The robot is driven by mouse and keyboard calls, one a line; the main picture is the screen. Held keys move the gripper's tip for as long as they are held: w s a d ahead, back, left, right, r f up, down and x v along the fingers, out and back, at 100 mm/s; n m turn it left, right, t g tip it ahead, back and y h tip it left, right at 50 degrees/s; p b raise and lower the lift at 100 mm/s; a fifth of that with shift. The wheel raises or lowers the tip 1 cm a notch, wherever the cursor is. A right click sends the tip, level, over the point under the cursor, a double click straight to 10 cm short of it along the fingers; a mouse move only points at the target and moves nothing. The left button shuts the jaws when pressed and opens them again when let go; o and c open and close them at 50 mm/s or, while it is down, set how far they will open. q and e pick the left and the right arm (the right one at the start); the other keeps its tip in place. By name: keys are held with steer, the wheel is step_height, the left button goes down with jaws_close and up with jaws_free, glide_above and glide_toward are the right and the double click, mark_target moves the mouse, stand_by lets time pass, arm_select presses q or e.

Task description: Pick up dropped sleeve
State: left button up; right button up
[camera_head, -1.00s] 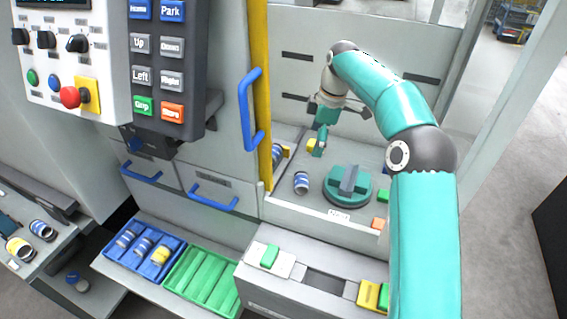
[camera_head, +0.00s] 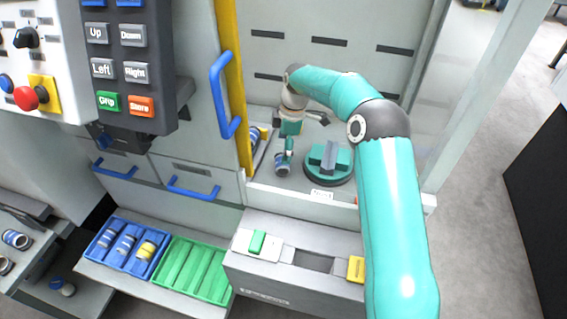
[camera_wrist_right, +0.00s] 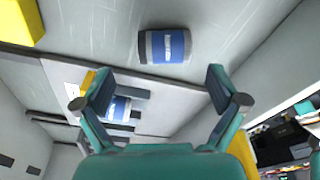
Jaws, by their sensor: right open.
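A blue-and-grey sleeve (camera_head: 282,164) stands or lies on the grey floor inside the machine, left of the green round fixture (camera_head: 331,160). My right gripper (camera_head: 289,146) is just above and behind it in the head view, apart from it as far as I can see. In the right wrist view the right gripper (camera_wrist_right: 160,82) is open, with nothing between its fingertips. A blue-banded sleeve (camera_wrist_right: 167,45) lies beyond the fingertips there. A second sleeve (camera_wrist_right: 120,110) shows partly behind the left finger. My left gripper is not in view.
Another sleeve (camera_head: 254,139) sits by the yellow door edge (camera_head: 234,90). A blue door handle (camera_head: 224,95) juts out left of the opening. A blue tray (camera_head: 119,266) with several sleeves and an empty green tray (camera_head: 188,272) stand below. The control panel (camera_head: 128,70) hangs at upper left.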

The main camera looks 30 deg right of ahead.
steer(key=f, duration=0.2)
steer(key=a+f+p, duration=0.1)
steer(key=f, duration=0.1)
steer(key=shift+p, duration=0.3)
steer(key=shift+f, duration=0.55)
steer(key=c, duration=1.4)
steer(key=shift+r, duration=0.15)
steer(key=shift+c, duration=0.2)
